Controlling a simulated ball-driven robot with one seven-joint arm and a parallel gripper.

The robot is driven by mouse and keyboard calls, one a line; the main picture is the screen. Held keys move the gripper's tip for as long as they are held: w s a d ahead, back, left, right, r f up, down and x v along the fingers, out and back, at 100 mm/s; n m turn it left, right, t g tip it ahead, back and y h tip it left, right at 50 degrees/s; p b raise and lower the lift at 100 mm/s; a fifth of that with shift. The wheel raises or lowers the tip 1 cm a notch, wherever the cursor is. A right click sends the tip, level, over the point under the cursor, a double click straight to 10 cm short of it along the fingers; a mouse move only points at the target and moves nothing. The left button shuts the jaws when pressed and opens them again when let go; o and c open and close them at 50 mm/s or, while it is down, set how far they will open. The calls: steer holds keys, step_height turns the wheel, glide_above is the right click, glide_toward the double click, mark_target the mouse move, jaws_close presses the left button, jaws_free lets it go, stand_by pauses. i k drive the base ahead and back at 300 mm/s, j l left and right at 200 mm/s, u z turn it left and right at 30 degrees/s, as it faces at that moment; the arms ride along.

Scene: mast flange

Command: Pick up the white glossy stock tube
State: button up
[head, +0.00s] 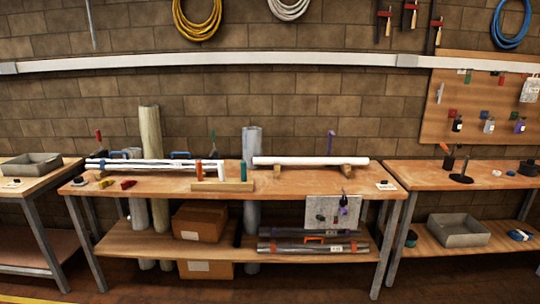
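A long white tube (312,160) with a bright sheen lies level along the back right of the middle workbench. It rests on two small wooden blocks, one (277,169) under its left part and one (347,170) under its right part, so it sits a little above the top. More thin white tubes (135,165) lie side by side at the back left of the same bench. I cannot tell from here whether these are glossy stock too. My gripper is not in view.
Other benches stand left and right (455,178). Tall rolls (251,145) stand behind.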

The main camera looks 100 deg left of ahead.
mark_target(288, 161)
steer(key=j+u, duration=0.2)
steer(key=u, duration=0.25)
steer(key=j+u, duration=0.25)
steer(key=u, duration=0.2)
steer(key=i+j+u, duration=0.1)
steer(key=u, duration=0.35)
steer(key=i+j+u, duration=0.1)
steer(key=j+u, duration=0.15)
steer(key=u, duration=0.25)
steer(key=i+j+u, duration=0.25)
steer(key=i+j, duration=0.2)
steer(key=i+j+u, duration=0.3)
steer(key=i+j, duration=0.15)
steer(key=i, duration=0.15)
steer(key=z, duration=4.8)
steer(key=u, duration=2.3)
